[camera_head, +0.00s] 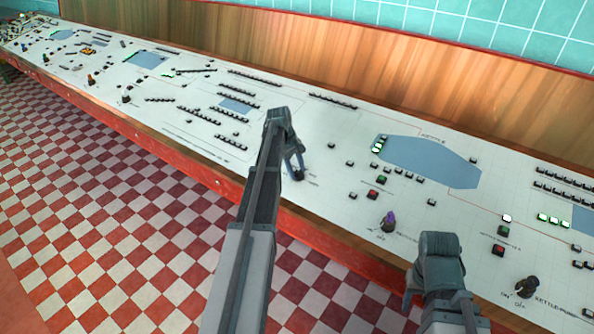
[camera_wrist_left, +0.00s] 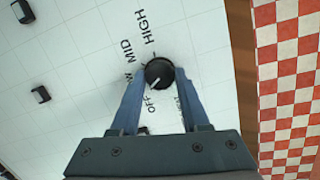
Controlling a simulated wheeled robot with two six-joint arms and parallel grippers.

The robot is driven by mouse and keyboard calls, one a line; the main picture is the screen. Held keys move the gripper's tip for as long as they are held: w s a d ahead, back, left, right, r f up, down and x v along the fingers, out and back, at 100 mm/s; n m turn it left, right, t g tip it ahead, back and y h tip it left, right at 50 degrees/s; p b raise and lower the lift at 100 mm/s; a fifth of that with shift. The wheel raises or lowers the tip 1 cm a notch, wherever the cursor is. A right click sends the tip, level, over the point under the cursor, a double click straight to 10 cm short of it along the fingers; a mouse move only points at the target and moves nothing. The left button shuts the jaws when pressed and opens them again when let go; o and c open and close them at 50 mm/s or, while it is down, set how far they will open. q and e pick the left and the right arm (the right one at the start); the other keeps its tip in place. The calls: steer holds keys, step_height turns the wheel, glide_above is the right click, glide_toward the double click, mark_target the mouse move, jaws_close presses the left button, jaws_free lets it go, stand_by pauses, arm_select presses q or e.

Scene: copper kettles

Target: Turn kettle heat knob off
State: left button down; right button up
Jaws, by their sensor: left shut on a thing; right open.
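The black round heat knob (camera_wrist_left: 159,72) sits on the white panel, with the labels HIGH, MID, a partly hidden LOW and OFF around it. Its white pointer line points down-left in the left wrist view, roughly between LOW and OFF. My left gripper (camera_wrist_left: 160,80) is shut on the knob, one blue-grey finger on each side. In the head view my left gripper (camera_head: 294,163) reaches down onto the same dark knob (camera_head: 298,175). My right gripper (camera_head: 410,298) is open and empty at the lower right, its fingers partly hidden by its wrist.
The long white control panel (camera_head: 330,145) holds many buttons and blue-grey screens. A purple knob (camera_head: 388,219) and a dark knob (camera_head: 526,287) stand to the right. A red front edge (camera_head: 330,240) borders the checkered floor (camera_head: 120,200). A wooden backboard (camera_head: 400,80) rises behind.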

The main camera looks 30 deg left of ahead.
arm_select(q)
steer(key=shift+s+n+t, duration=0.1)
steer(key=shift+n+t, duration=0.2)
steer(key=shift+n, duration=1.4)
steer(key=shift+c, duration=2)
jaws_free()
steer(key=shift+r, duration=0.1)
steer(key=p+v, duration=1.3)
steer(key=shift+a+r, duration=0.15)
steer(key=shift+r, duration=0.15)
steer(key=shift+s, duration=0.15)
